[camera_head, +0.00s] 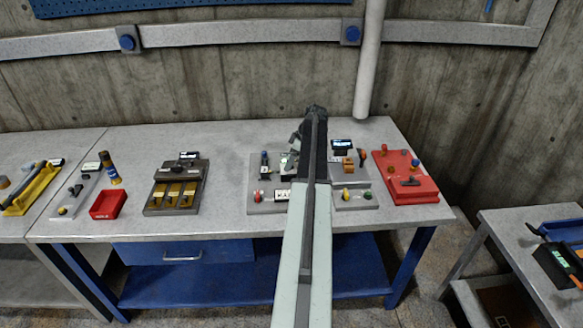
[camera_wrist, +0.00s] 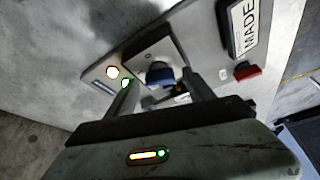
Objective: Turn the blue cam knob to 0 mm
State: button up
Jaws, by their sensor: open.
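In the wrist view, the blue cam knob (camera_wrist: 160,75) sits on a grey square plate (camera_wrist: 146,55) on a light panel. My gripper (camera_wrist: 163,84) is open. Its two fingers reach toward the plate on either side of the knob as seen here; contact cannot be told. A small mark shows on the plate above the knob, but the knob's exact setting is not readable.
A red knob (camera_wrist: 247,71) and a dark-framed label (camera_wrist: 247,25) lie right of the plate. Lit round lamps (camera_wrist: 113,72) are at its left. On the table, a red board (camera_head: 418,193) stands right and a brass-slotted block (camera_head: 155,205) left.

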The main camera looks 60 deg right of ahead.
jog(key=c, duration=1.2)
jog(key=shift+d, duration=0.25)
grip_shut()
jog(key=shift+a, duration=0.2)
jog(key=shift+a+m, duration=0.1)
jog(key=shift+m, duration=0.3)
jog(key=m+h, duration=0.1)
jog(key=m, duration=0.1)
jog(key=m+h, duration=0.1)
jog(key=m, duration=0.1)
jog(key=shift+a+m, duration=0.2)
jog(key=shift+m, duration=0.2)
jog(key=m+h, duration=0.1)
jog(key=m, duration=0.3)
jog(key=shift+a+m+h, duration=0.1)
jog(key=shift+m+h, duration=0.2)
jog(key=shift+h, duration=0.1)
jog(key=shift+w+a+m+g+h, duration=0.1)
jog(key=shift+m+g+h, duration=0.55)
jog(key=shift+m, duration=1.25)
